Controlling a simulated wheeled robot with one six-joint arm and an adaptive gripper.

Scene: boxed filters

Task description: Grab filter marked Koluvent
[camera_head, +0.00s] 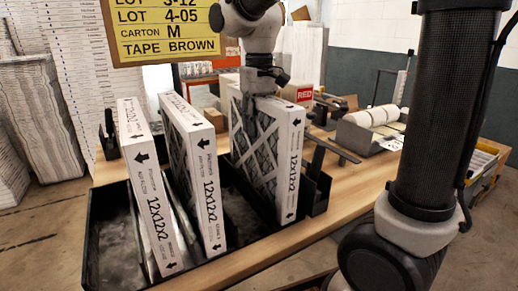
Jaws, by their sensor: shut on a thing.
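Three white-framed boxed filters stand upright side by side at a black tray (92,250): a left filter (150,190), a middle filter (205,185) and a right filter (291,165). Each shows "12x12x2" and a black arrow on its narrow side. The smaller print is too small to read, so I cannot tell which is marked Koluvent. My gripper (257,92) comes down from above and is shut on the top edge of the right filter. The fingertips are partly hidden. I cannot tell whether that filter's bottom touches the tray.
The tray sits on a wooden table (345,190). Black uprights stand beside the tray. A yellow sign (165,30) hangs at the back left. Behind are a box marked RED (304,94) and a holder with a white roll (372,116). Stacked filters (35,115) stand at the left.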

